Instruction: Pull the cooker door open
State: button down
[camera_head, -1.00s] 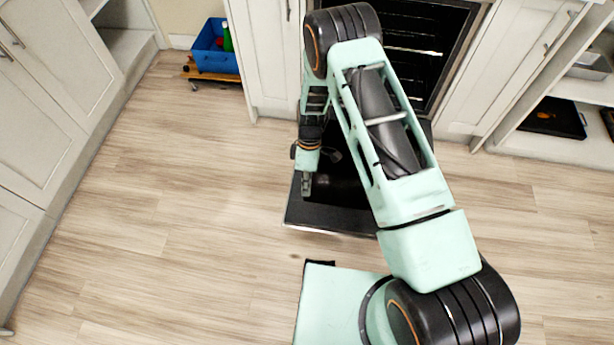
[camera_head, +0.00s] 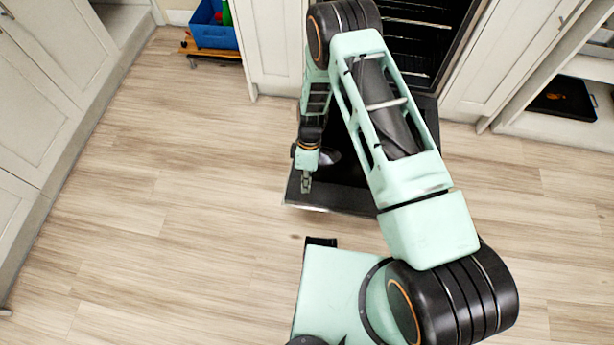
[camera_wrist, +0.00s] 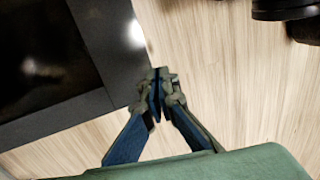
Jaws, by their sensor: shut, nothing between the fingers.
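The cooker (camera_head: 425,45) stands between white cabinets at the back, its dark inside and racks showing. Its black door (camera_head: 345,190) is folded down and lies low over the floor, with a pale strip along its front edge. My arm covers much of the door and cooker. My gripper (camera_head: 306,184) is shut and empty above the door's front left part in the head view. In the wrist view, my gripper (camera_wrist: 158,88) shows its fingertips together beside the dark door (camera_wrist: 95,65), over its edge and the wooden floor. I cannot tell whether it touches the door.
A blue crate (camera_head: 212,30) on a wooden dolly stands at the back left. White cabinets line the left side. An open shelf (camera_head: 560,125) with a dark tray is at the right. The wooden floor (camera_head: 190,200) is clear left of the door.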

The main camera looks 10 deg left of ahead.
jog(key=b, duration=0.3)
send_over(305, 203)
notch_tip(305, 203, down, 6)
jog(key=shift+s, duration=0.1)
jog(key=shift+r, duration=0.1)
notch_tip(305, 203, up, 14)
jog(key=p, duration=0.4)
jog(key=shift+w, duration=0.25)
